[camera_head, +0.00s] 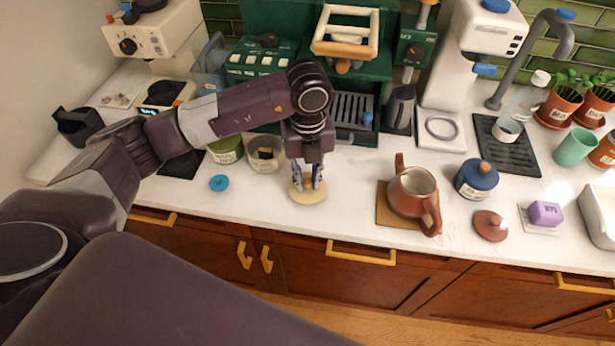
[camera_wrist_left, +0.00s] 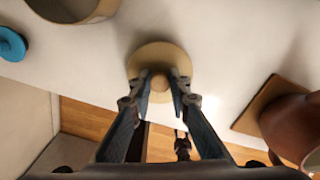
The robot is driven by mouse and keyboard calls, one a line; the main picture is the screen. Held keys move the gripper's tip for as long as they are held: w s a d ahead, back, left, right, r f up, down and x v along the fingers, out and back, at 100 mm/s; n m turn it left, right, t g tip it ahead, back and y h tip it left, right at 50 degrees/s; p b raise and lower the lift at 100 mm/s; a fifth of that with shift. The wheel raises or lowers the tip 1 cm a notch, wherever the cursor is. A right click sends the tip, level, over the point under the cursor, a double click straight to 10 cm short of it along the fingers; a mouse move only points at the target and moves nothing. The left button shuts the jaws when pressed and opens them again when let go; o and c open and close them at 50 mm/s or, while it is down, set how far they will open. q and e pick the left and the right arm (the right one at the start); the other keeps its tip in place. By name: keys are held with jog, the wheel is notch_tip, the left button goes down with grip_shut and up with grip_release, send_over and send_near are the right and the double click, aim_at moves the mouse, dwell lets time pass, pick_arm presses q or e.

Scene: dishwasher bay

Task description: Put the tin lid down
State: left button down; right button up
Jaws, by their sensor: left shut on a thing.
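The tin lid is a round beige disc (camera_head: 307,196) with a small knob, low over the white counter near its front edge. It also shows in the left wrist view (camera_wrist_left: 152,55). My left gripper (camera_head: 307,182) points down from above and its two fingers (camera_wrist_left: 163,88) are closed on the knob. The lid looks level. I cannot tell whether its underside touches the counter. An open beige tin (camera_head: 265,163) with dark contents stands behind and to the left of the lid. My right gripper is not in view.
A brown teapot (camera_head: 412,193) on a square board stands to the right, with a blue jar (camera_head: 476,179) beyond it. A small blue lid (camera_head: 219,183) lies to the left. A green coffee machine (camera_head: 265,62) stands behind. Counter between lid and board is clear.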

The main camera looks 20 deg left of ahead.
pick_arm(q)
jog(key=shift+f, duration=0.25)
jog(key=shift+f, duration=0.2)
jog(key=c, duration=1.8)
grip_release()
jog(key=shift+r, duration=0.15)
